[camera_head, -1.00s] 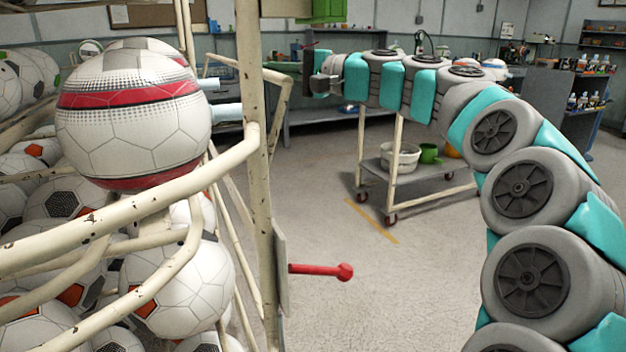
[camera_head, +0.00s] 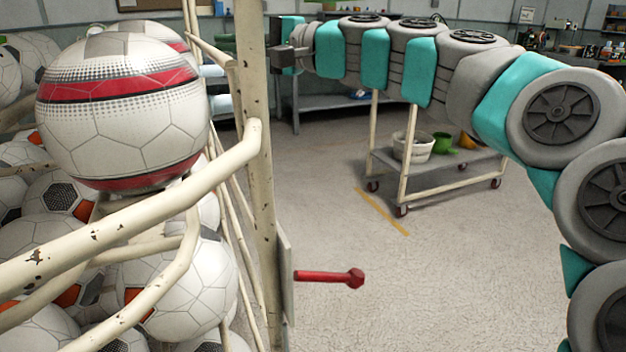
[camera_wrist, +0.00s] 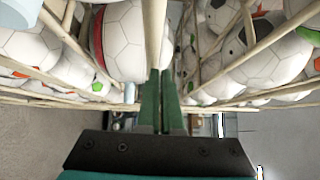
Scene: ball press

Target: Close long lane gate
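I cannot tell for sure which part is the long lane gate. A cream tubular frame of chipped rails (camera_head: 130,215) and an upright post (camera_head: 255,150) stands at the left, with a red handle (camera_head: 330,278) sticking out to the right from a plate low on the post. My gripper (camera_wrist: 161,100) shows two green fingers lying close together in the wrist view, with a cream bar (camera_wrist: 155,30) just beyond their tips. Whether they touch the bar is unclear. In the head view my arm reaches left to the post's upper part, which hides the fingers.
A white ball with red bands (camera_head: 125,110) rests on the rails, above several other balls (camera_head: 190,285) inside the frame. A wheeled cart (camera_head: 470,165) with a white bucket (camera_head: 412,146) and a green pot stands behind, under my arm. The floor (camera_head: 430,270) right of the post is clear.

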